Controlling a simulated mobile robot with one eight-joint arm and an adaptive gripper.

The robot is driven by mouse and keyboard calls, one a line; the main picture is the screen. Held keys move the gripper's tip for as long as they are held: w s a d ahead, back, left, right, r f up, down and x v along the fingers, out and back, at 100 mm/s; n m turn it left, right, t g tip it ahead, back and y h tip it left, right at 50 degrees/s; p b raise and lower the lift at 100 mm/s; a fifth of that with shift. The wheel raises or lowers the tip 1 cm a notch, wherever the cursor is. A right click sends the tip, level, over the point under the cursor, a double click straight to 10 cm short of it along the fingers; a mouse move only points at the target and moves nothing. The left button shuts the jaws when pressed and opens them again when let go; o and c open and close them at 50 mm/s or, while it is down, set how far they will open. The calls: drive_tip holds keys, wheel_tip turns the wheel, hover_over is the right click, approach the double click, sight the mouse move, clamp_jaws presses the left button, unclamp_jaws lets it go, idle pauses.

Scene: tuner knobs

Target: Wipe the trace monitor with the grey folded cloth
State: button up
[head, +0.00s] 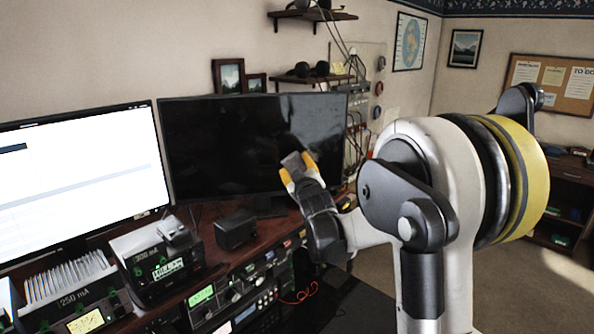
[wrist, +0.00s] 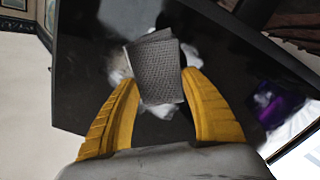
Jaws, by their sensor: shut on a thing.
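The dark-screened monitor (head: 210,150), which looks like the trace monitor, stands at the back of the desk. It fills much of the wrist view (wrist: 82,70), with whitish smudges around the cloth. My gripper (head: 298,170) is in front of the right part of this screen. Its yellow fingers (wrist: 160,80) are closed on the grey folded cloth (wrist: 153,62), which sticks out past the fingertips towards the screen. The cloth also shows small in the head view (head: 292,160). I cannot tell whether it touches the screen. The cloth and fingers hide part of the screen.
A lit white monitor (head: 80,185) stands to the left. A small black box (head: 236,229) and radio units with knobs (head: 158,262) sit on the desk below the screens. Shelves and hanging cables (head: 352,75) are right of the dark monitor. Open floor lies at the right.

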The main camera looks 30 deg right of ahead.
sight(296, 166)
drive_tip(key=shift+x, duration=1)
idle(0.8)
drive_tip(key=shift+w+r, duration=0.2)
idle(0.3)
drive_tip(key=shift+v, duration=2.9)
drive_tip(key=shift+s, duration=0.1)
drive_tip(key=shift+v, duration=1.45)
